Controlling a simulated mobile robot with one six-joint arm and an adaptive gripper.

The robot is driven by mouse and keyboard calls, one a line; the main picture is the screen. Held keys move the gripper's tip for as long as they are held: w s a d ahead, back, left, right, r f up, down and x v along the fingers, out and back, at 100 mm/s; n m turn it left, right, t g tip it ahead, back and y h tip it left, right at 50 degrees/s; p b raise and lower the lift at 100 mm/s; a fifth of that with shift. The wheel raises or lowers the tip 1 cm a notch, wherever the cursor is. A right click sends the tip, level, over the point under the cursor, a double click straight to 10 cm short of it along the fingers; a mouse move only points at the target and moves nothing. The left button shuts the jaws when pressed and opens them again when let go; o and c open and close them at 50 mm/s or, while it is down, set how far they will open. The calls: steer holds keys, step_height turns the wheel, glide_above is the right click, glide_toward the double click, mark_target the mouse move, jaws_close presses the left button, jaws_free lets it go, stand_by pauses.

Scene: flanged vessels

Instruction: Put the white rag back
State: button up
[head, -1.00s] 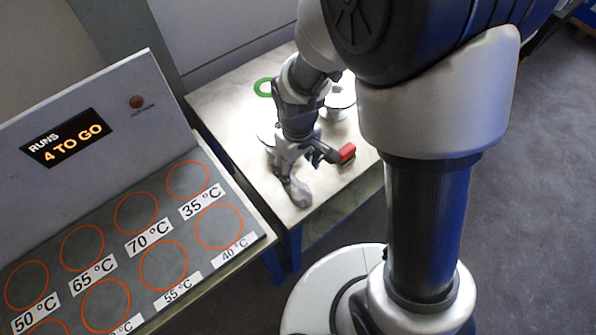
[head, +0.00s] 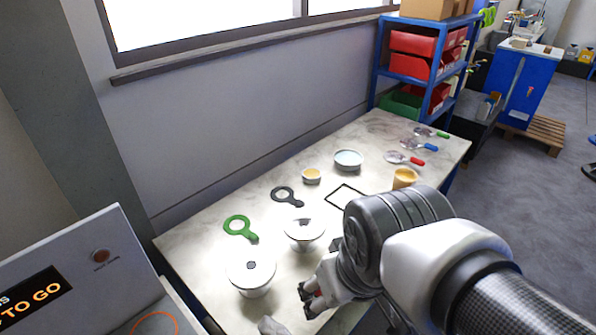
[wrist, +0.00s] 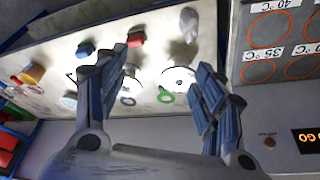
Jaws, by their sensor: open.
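The white rag (wrist: 188,22) is a crumpled, greyish-white lump on the bench (head: 200,255), near its front edge. In the head view only part of the rag (head: 270,325) shows at the bottom edge. A thin black square outline (head: 345,195) is marked on the bench farther back, with nothing inside the part I see. My gripper (wrist: 160,68) is open and empty above the bench, its two blue-grey fingers wide apart. The rag is apart from the fingers, beyond them in the wrist view. In the head view my arm hides part of the bench.
Two white lidded vessels (head: 250,275) (head: 305,235) stand near the rag. A red block (wrist: 136,40) is close by.

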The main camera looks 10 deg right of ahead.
steer(key=shift+m+t, duration=0.4)
steer(key=shift+m, duration=0.2)
steer(key=s, duration=0.1)
steer(key=s+d+r, duration=0.1)
steer(key=s, duration=0.1)
steer(key=shift+s+d+r, duration=0.15)
steer(key=shift+s+r, duration=0.1)
steer(key=shift+r, duration=0.1)
steer(key=shift+f, duration=0.1)
steer(key=shift+f+b, duration=0.9)
steer(key=shift+b, duration=0.1)
